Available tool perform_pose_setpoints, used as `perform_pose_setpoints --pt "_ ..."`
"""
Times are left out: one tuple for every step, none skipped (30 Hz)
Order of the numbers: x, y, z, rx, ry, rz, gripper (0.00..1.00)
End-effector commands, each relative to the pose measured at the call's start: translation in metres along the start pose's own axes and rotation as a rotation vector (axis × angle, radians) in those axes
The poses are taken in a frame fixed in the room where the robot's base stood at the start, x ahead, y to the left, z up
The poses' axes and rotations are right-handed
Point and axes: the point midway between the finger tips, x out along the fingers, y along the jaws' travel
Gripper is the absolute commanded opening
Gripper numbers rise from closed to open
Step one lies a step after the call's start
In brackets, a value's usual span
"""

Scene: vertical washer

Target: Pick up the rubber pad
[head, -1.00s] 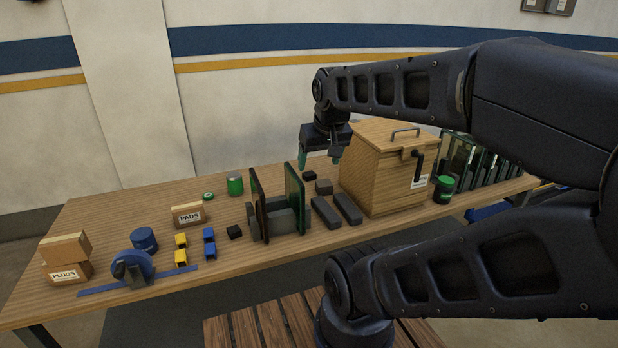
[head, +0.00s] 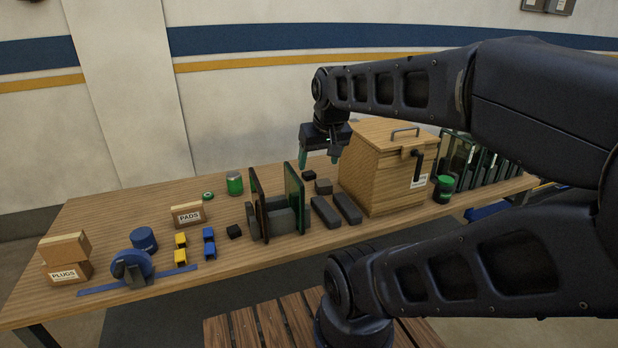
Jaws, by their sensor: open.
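Two small black blocks look like rubber pads, though I cannot tell which one the task means. One black block (head: 309,175) lies at the back of the table, just right of the upright green panel (head: 294,192). The other black block (head: 234,231) lies to the left of the upright panels. A small box labelled PADS (head: 187,215) stands further left. My gripper (head: 319,159) is open and empty, with green fingertips pointing down. In the picture it hangs just above the back black block, apart from it.
Dark grey blocks (head: 325,212) lie between the green panel and a wooden cabinet (head: 375,180) with a handle. A green can (head: 234,184) stands left of the panels. Blue and yellow parts and a PLUGS box (head: 70,272) are at left. The table's (head: 110,210) back left is clear.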

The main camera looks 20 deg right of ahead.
Motion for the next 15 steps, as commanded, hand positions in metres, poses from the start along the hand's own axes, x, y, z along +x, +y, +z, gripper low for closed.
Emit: perform_pose_setpoints --pt "0.0 0.0 -0.002 0.004 -0.001 0.0 0.71" --pt "0.0 0.0 -0.004 0.009 -0.003 0.0 0.71" --pt "0.0 0.001 -0.008 0.018 -0.005 0.0 0.71" --pt "-0.001 0.002 -0.013 0.026 -0.008 0.0 0.71" --pt "0.0 0.002 -0.018 0.038 -0.012 0.0 0.71" --pt "0.0 0.003 -0.026 0.057 -0.017 0.0 0.71" --pt "0.0 0.004 -0.033 0.073 -0.021 0.0 0.71" --pt "0.001 0.005 -0.041 0.091 -0.026 0.001 0.71" --pt "0.001 0.007 -0.052 0.116 -0.032 0.001 0.71" --pt "0.003 0.008 -0.06 0.136 -0.038 0.002 0.71" --pt "0.004 0.01 -0.068 0.155 -0.042 0.003 0.71" --pt "0.005 0.012 -0.079 0.181 -0.048 0.004 0.71" --pt "0.007 0.013 -0.087 0.201 -0.053 0.005 0.71" --pt "0.009 0.015 -0.096 0.22 -0.058 0.007 0.71" --pt "0.011 0.017 -0.107 0.246 -0.063 0.009 0.71"
